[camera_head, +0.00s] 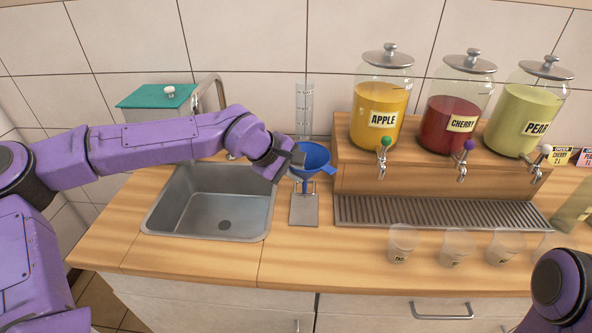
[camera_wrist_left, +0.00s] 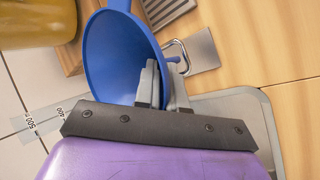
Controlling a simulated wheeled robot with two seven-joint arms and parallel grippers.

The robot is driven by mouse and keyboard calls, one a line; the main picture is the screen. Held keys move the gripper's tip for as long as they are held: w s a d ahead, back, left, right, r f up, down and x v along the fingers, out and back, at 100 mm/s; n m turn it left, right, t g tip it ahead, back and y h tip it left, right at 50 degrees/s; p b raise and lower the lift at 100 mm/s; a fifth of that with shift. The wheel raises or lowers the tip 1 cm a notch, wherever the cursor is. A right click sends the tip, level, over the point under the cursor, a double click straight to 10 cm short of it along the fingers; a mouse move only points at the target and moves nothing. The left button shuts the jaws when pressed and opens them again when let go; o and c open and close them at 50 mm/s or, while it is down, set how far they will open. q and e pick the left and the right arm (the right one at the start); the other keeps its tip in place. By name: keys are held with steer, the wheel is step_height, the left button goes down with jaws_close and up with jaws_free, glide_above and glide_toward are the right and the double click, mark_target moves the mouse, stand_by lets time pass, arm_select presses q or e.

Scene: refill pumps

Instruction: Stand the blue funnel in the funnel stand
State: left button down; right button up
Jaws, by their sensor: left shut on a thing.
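The blue funnel (camera_head: 314,158) is wide end up, over the metal funnel stand (camera_head: 304,212) between the sink and the drip tray. My left gripper (camera_head: 292,160) is shut on the funnel's left side. In the left wrist view the jaws (camera_wrist_left: 158,85) grip the blue funnel wall (camera_wrist_left: 118,50), and the stand's flat base (camera_wrist_left: 202,50) and wire loop lie beyond it. The spout shows close to the loop. I cannot tell whether it is inside the loop or only above it. My right gripper is not in view.
A steel sink (camera_head: 212,200) lies left of the stand. A measuring cylinder (camera_head: 304,108) stands behind the funnel. At right are a wooden shelf with apple (camera_head: 379,112), cherry and pear dispensers, a drip tray (camera_head: 440,211) and clear cups (camera_head: 402,243) in front.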

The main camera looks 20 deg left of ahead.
mark_target(305, 188)
arm_select(q)
steer(key=shift+f+b, duration=0.6)
steer(key=shift+f, duration=1.05)
steer(key=c, duration=1.2)
jaws_free()
steer(key=shift+o, duration=0.3)
steer(key=shift+w+d, duration=0.1)
steer(key=shift+d, duration=0.05)
steer(key=shift+f, duration=0.1)
